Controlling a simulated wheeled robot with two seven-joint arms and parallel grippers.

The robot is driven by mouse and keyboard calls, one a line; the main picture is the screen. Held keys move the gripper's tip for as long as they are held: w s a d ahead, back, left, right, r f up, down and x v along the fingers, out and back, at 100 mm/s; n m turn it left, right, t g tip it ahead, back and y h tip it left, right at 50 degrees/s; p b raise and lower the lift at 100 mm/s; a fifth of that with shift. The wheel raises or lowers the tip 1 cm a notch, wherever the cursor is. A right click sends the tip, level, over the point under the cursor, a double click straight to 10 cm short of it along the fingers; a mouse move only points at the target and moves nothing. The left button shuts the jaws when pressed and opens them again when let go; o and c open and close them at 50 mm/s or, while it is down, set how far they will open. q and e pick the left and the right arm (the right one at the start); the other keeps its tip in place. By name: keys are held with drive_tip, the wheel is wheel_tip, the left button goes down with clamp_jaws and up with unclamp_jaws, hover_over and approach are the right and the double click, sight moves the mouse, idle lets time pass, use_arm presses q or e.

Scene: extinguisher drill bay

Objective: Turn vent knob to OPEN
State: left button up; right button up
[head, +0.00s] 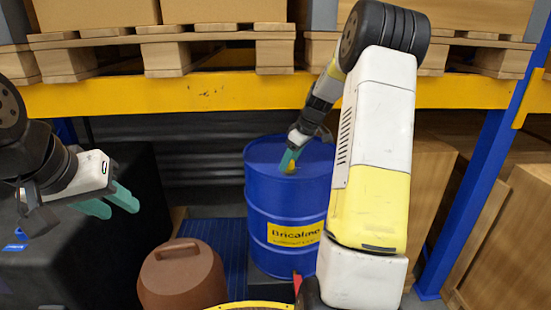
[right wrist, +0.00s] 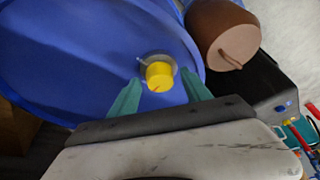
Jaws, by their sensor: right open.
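The vent knob is a small yellow cylinder on a grey round base on top of a blue drum (head: 262,205). The knob (right wrist: 159,76) is plain in the right wrist view, with a thin pointer line on its face; I cannot read any OPEN mark. My right gripper (right wrist: 160,95) is open above the drum lid, its green fingers on either side of the knob and apart from it. In the head view my right gripper (head: 289,160) partly covers the knob. My left gripper (head: 118,204) is at the left, away from the drum; its green fingers look apart.
A brown lidded container (head: 182,278) stands left of the drum. A black box (head: 120,240) is at the far left. A yellow shelf beam (head: 200,93) with loaded pallets runs above the drum, and a blue post (head: 485,170) with wooden crates stands at the right.

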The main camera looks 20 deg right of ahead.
drive_tip(key=shift+c, duration=0.5)
clamp_jaws()
drive_tip(key=m+h, duration=0.1)
drive_tip(key=m, duration=0.2)
drive_tip(key=shift+s+a, duration=0.15)
drive_tip(key=m+h, duration=0.1)
drive_tip(key=m, duration=0.2)
drive_tip(key=m+h, duration=0.1)
drive_tip(key=m, duration=0.1)
drive_tip(key=shift+a+m+t, duration=0.2)
drive_tip(key=shift+m+t, duration=0.2)
drive_tip(key=m+h, duration=0.2)
drive_tip(key=m, duration=0.2)
drive_tip(key=shift+a+m, duration=0.1)
drive_tip(key=shift+m, duration=0.2)
drive_tip(key=shift+m+g+h, duration=0.35)
drive_tip(key=shift+m+g, duration=0.05)
drive_tip(key=shift+m, duration=0.7)
drive_tip(key=shift+m+g+h, duration=0.35)
drive_tip(key=shift+m+g, duration=0.05)
drive_tip(key=shift+m, duration=0.7)
